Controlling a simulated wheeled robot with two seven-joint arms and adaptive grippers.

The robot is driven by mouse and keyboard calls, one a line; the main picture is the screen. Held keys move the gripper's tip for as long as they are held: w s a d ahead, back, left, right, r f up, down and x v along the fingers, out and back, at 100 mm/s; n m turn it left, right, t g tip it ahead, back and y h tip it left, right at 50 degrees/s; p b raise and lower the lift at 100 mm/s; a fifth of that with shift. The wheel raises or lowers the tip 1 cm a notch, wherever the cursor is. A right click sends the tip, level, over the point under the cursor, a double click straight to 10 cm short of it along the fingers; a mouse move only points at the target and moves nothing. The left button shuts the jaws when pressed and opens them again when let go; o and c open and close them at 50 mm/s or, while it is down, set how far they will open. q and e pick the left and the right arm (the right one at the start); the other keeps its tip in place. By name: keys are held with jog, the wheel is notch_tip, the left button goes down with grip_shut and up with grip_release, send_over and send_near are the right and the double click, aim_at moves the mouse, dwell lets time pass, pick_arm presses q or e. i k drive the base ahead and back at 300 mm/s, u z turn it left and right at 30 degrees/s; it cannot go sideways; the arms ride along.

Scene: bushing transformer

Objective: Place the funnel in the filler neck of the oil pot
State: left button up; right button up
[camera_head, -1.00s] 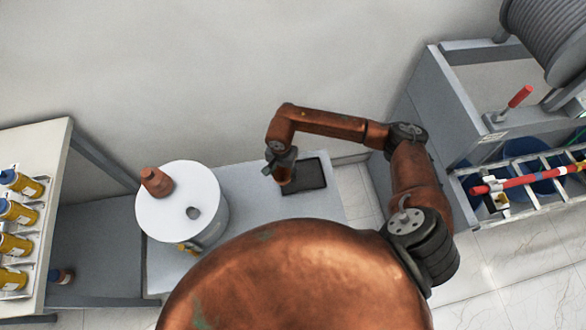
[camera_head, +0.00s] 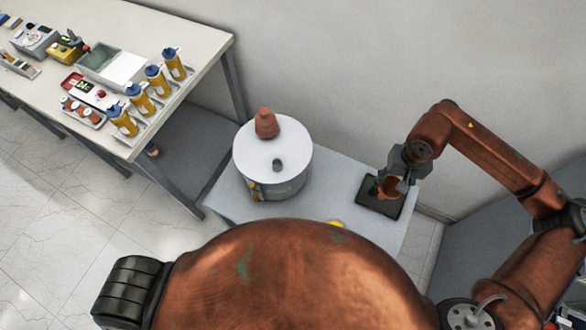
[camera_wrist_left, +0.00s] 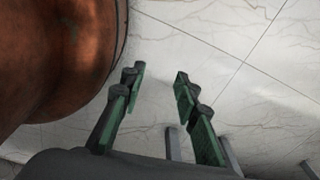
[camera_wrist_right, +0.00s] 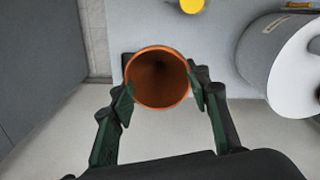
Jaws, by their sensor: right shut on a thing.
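The orange-brown funnel (camera_wrist_right: 158,78) sits between the fingers of my right gripper (camera_wrist_right: 160,92), its round mouth facing the right wrist camera. In the head view my right gripper (camera_head: 393,184) is shut on the funnel (camera_head: 387,190) over the dark tray. Whether the funnel touches the tray is hard to tell. My left gripper (camera_wrist_left: 158,82) is open and empty above the floor in the left wrist view.
The dark tray (camera_head: 366,206) lies on the grey low table (camera_head: 330,180), right of the pot. A yellow item (camera_head: 336,224) is at the table's front edge. A workbench (camera_head: 205,50) with several yellow bottles (camera_head: 174,64) stands left. The wall is behind.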

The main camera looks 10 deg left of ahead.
aim_at(273, 152)
jog(key=z, duration=0.5)
jog(key=k, duration=1.2)
jog(key=i, duration=0.45)
jog(key=u, duration=1.15)
jog(key=i, duration=0.7)
jog(key=u, duration=0.45)
